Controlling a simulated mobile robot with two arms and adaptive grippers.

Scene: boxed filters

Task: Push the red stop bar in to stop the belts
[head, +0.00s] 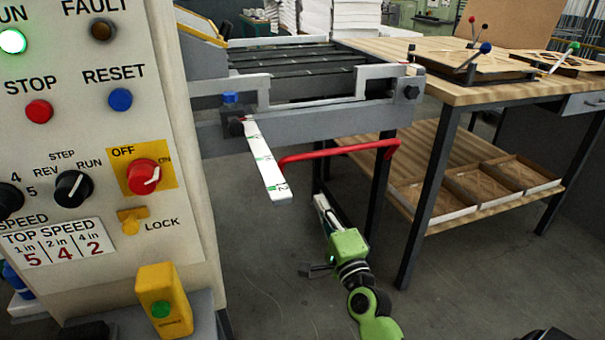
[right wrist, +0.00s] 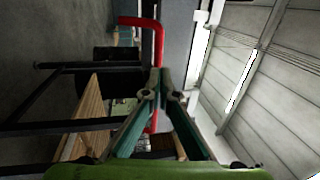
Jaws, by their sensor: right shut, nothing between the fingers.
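The red stop bar (head: 335,151) is a bent red tube that runs across the front of the grey belt machine (head: 310,128), below its edge. In the right wrist view the red bar (right wrist: 158,48) rises beyond my fingertips and bends left at its top; my fingers hide part of it. My right gripper (head: 321,202) is shut and empty, low in front of the bar and pointing towards it. It also shows in the right wrist view (right wrist: 161,75), with its fingertips together. I cannot tell whether they touch the bar. My left gripper is not in view.
A control panel (head: 95,125) with a red STOP button (head: 39,111) and lit green lamp stands at left. A white ruler-like strip (head: 266,165) juts from the machine above my right gripper. A wooden workbench (head: 450,90) with a lower shelf stands at right. Floor in front is clear.

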